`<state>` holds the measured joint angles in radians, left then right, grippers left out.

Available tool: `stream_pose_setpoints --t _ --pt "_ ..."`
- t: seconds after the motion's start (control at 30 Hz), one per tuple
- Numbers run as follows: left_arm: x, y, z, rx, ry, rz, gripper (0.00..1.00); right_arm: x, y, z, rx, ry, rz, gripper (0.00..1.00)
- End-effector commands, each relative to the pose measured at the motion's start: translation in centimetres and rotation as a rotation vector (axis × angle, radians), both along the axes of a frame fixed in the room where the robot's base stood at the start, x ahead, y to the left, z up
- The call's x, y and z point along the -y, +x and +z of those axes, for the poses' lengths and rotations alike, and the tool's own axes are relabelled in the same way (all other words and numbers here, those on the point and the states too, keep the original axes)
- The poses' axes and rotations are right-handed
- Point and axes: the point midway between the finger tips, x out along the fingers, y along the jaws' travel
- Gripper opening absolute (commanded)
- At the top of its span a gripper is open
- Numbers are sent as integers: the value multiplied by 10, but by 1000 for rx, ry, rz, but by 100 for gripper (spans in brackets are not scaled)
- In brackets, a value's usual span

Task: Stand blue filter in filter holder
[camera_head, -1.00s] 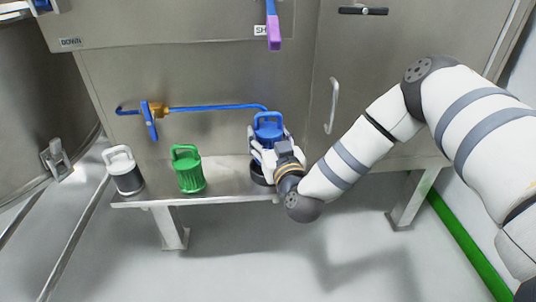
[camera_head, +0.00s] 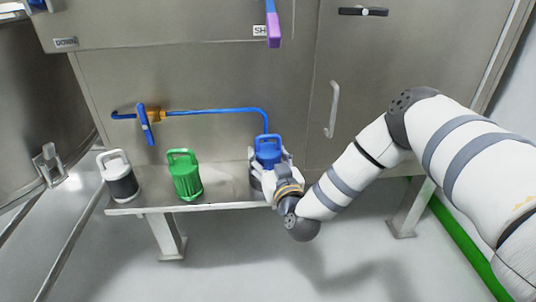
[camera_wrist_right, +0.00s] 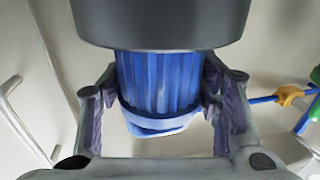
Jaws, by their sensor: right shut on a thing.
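The blue filter (camera_head: 268,155) has a looped handle on top and is upright at the right end of the steel bench. My right gripper (camera_head: 271,176) is shut on it, and in the right wrist view the fingers (camera_wrist_right: 160,105) flank its ribbed blue body (camera_wrist_right: 158,82). A dark grey cylinder, apparently the filter holder (camera_wrist_right: 160,22), fills the top of that view. It covers the filter's lower end, so how deep the filter sits cannot be told. In the head view the gripper mostly hides the holder. My left gripper is not in view.
A green filter (camera_head: 185,177) and a white-and-black one (camera_head: 119,177) stand left on the bench (camera_head: 222,185). A blue pipe (camera_head: 212,111) with a valve runs on the wall just behind the blue filter. A door handle (camera_head: 333,110) is to the right.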

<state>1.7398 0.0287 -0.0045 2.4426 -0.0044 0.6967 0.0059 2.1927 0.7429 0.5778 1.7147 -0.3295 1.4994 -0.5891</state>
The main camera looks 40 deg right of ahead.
Motion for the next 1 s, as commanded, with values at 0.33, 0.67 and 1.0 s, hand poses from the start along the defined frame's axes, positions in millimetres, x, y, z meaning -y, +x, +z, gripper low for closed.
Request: stream_pose_setpoints --t 0.33,0.67,1.0 --pt "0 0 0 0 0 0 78 0 0 0 1 0 -1 78" --pt "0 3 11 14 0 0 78 -9 -22 15 -1 0 3 78" --pt "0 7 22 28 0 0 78 -37 -101 13 -1 0 1 78"
